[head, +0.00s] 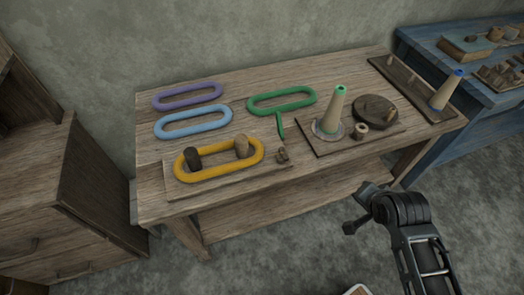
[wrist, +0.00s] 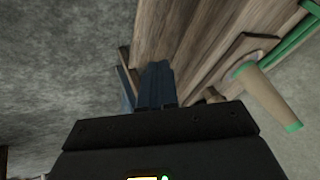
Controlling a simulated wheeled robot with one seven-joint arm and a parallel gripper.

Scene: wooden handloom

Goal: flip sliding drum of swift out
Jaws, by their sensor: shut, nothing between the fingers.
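The swift is a flat wooden board (head: 235,172) at the table's front left with two upright drums, a dark one (head: 193,157) at left and a lighter brown one (head: 241,146) at right. A yellow skein (head: 206,177) forms a long loop around both drums. I cannot tell which drum slides. My gripper (head: 351,226) is in front of the table, right of the swift and well apart from it. In the wrist view my gripper (wrist: 157,82) is shut and empty, and the swift does not show.
Purple (head: 187,96), blue (head: 194,121) and green (head: 281,100) skeins lie behind. A winder board (head: 340,142) bears a green-tipped cone (head: 332,108). Another board with a blue-tipped cone (head: 446,92) stands at right. A cabinet (head: 62,205) stands at left.

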